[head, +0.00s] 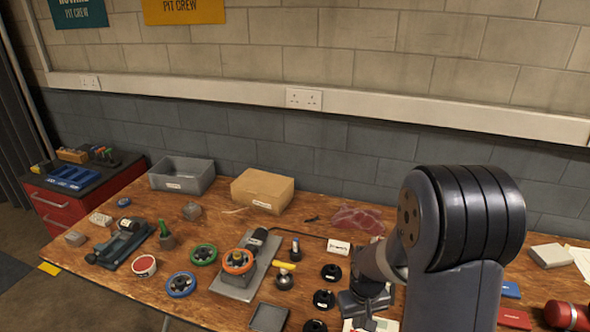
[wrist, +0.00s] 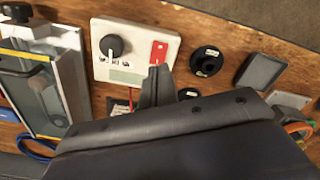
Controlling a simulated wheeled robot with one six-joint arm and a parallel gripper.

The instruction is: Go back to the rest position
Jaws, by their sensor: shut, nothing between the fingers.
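My gripper (head: 369,322) is low over the front right part of the wooden bench in the head view, partly hidden by my own arm. In the wrist view my gripper (wrist: 157,85) is shut and empty, its fingertips in front of the lower edge of a white control panel (wrist: 133,72). The panel has a black knob (wrist: 112,46) and a red switch (wrist: 159,52). I cannot tell whether the fingertips touch the panel. In the head view only a pale edge of the panel shows under the gripper.
Several black round parts (head: 331,272) lie left of the gripper, near a grey square tray (head: 268,318). A clear-lidded frame (wrist: 45,80) stands beside the panel. A cardboard box (head: 262,190) and grey bin (head: 181,175) stand at the back. A red cylinder (head: 568,315) lies far right.

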